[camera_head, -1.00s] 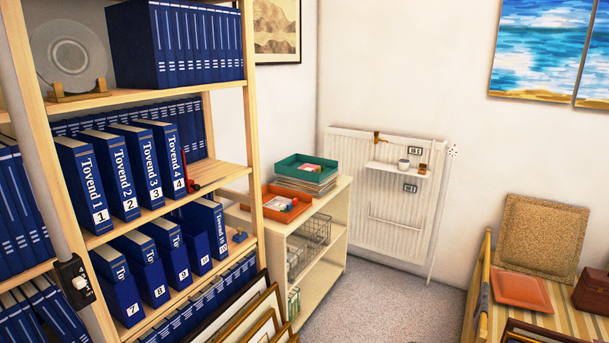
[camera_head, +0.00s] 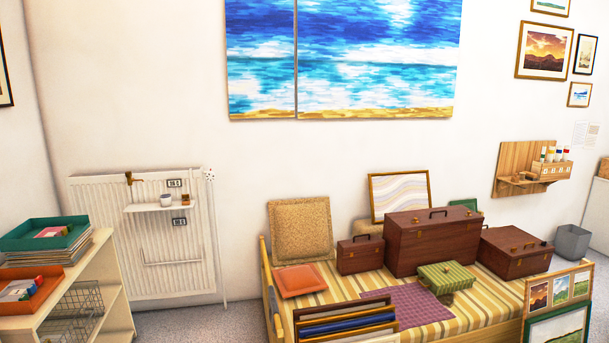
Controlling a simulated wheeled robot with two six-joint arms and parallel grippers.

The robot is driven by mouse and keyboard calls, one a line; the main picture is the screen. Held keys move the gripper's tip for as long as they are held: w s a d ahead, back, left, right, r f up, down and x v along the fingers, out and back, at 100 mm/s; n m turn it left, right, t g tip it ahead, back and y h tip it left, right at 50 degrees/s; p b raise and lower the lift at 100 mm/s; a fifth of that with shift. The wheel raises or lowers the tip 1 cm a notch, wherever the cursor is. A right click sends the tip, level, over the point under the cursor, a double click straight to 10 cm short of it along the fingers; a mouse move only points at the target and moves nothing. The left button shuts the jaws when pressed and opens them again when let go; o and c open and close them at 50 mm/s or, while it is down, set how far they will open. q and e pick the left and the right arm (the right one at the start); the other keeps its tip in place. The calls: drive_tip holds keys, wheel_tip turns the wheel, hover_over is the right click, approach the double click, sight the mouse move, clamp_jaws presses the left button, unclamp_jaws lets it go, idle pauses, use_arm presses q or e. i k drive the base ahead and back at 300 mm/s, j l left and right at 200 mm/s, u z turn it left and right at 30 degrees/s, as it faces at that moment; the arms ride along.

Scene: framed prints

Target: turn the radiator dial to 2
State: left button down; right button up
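A white panel radiator (camera_head: 150,240) hangs on the wall at the left, behind a low shelf unit. A small white dial with red marks (camera_head: 209,175) sits at its upper right corner, on top of a thin vertical pipe. The dial's numbers are too small to read. A small white shelf (camera_head: 161,207) on the radiator's front holds a white cup (camera_head: 167,200) and a small brown item. Neither of my grippers shows in this view.
A pale shelf unit (camera_head: 118,292) with a green tray (camera_head: 44,232) and an orange tray (camera_head: 28,290) stands left of the radiator. A striped daybed (camera_head: 330,279) with brown cases (camera_head: 432,242) stands to the right. Grey floor shows between them.

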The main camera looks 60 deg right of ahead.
sight(211, 176)
drive_tip(key=z, duration=1.55)
drive_tip(key=i+j, duration=0.15)
drive_tip(key=i, duration=0.3)
